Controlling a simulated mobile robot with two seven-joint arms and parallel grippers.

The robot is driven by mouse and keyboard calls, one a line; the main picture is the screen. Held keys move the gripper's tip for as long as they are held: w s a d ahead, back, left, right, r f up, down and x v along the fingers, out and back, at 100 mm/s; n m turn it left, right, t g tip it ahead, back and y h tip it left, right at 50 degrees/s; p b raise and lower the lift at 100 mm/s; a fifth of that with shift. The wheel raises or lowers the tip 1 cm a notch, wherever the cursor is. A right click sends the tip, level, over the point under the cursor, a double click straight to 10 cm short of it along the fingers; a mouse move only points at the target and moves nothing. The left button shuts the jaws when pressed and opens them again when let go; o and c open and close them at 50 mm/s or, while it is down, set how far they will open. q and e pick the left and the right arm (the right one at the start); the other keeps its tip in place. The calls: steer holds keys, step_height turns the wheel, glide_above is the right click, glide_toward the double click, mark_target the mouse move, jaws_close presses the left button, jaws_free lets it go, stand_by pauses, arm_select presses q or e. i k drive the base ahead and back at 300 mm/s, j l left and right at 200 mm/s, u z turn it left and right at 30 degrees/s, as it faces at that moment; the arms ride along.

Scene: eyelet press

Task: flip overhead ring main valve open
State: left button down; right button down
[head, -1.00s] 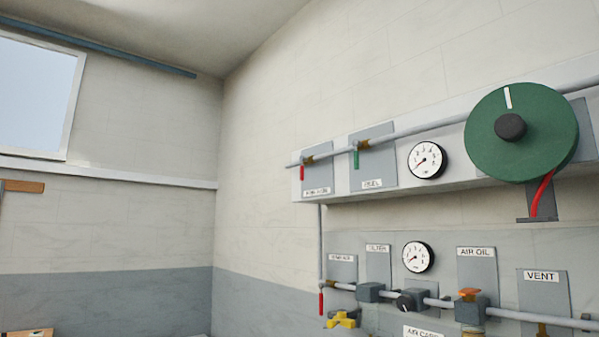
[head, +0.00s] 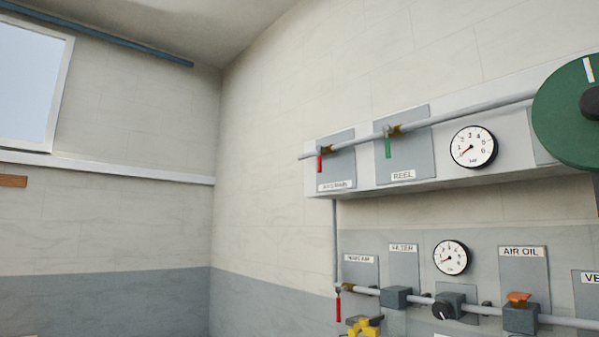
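The overhead valve with a red lever (head: 319,163) sits at the left end of the upper pipe (head: 470,111) in the head view. Its lever hangs down, across the pipe. The label (head: 337,186) on its grey plate is too blurred to read surely; its place suggests the ring main valve. Beside it, the valve on the REEL plate has a green lever (head: 388,147), also hanging down. Neither of my grippers shows.
An upper gauge (head: 473,147) and a green hose reel (head: 570,120) are to the right. Below runs a pipe with another red lever (head: 338,307), a lower gauge (head: 451,258), a filter block (head: 396,297) and the AIR OIL unit (head: 520,315). The wall left of the panel is bare.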

mark_target(319, 149)
steer(key=i+j, duration=1.7)
steer(key=j, duration=0.1)
